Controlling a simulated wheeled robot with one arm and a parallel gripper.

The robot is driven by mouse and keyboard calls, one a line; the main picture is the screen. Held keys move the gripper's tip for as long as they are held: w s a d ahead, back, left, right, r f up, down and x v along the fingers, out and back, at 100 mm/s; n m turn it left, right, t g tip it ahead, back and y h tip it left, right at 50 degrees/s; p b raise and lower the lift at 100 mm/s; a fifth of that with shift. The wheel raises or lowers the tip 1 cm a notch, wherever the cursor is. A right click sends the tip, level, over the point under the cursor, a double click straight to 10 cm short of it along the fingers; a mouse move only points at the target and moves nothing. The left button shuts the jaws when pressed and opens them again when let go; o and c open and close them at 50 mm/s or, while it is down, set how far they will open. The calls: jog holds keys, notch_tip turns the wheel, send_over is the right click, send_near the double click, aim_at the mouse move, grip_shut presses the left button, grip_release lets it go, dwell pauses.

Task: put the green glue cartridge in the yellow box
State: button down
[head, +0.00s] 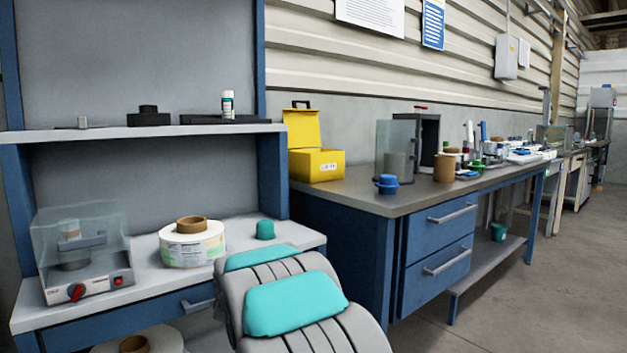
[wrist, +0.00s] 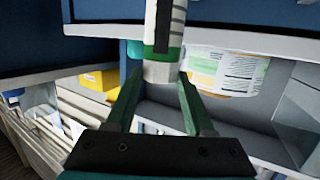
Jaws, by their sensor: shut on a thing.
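The green glue cartridge (wrist: 163,45), with a white end, a green band and a dark-and-white label, is between the fingertips of my gripper (wrist: 159,80) in the wrist view. My gripper is shut on its near end; its far end is cut off by the frame's top edge. In the head view the gripper and the held cartridge are hidden. The yellow box (head: 318,166) stands on the grey bench right of the shelf unit, its lid raised; its inside is not visible. It also shows in part at the left of the wrist view (wrist: 99,83), apart from the gripper.
A white reel (head: 192,246) with a brown core, a teal cap-like object (head: 265,230) and a clear-covered machine (head: 80,250) stand on the lower shelf. A small white bottle (head: 228,104) is on the upper shelf. A blue-capped item (head: 386,184) stands near the bench's front edge.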

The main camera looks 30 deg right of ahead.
jog(key=w+d+r, duration=0.3)
jog(key=d+r, duration=1.5)
jog(key=s+d+r+n+y, duration=0.1)
jog(key=s+d+r, duration=1)
jog(key=s+r, duration=0.4)
jog(key=shift+s+d+r+t, duration=0.15)
jog(key=shift+d+r+t, duration=0.2)
jog(key=shift+r, duration=0.6)
jog(key=shift+s+d, duration=0.1)
jog(key=shift+s, duration=0.15)
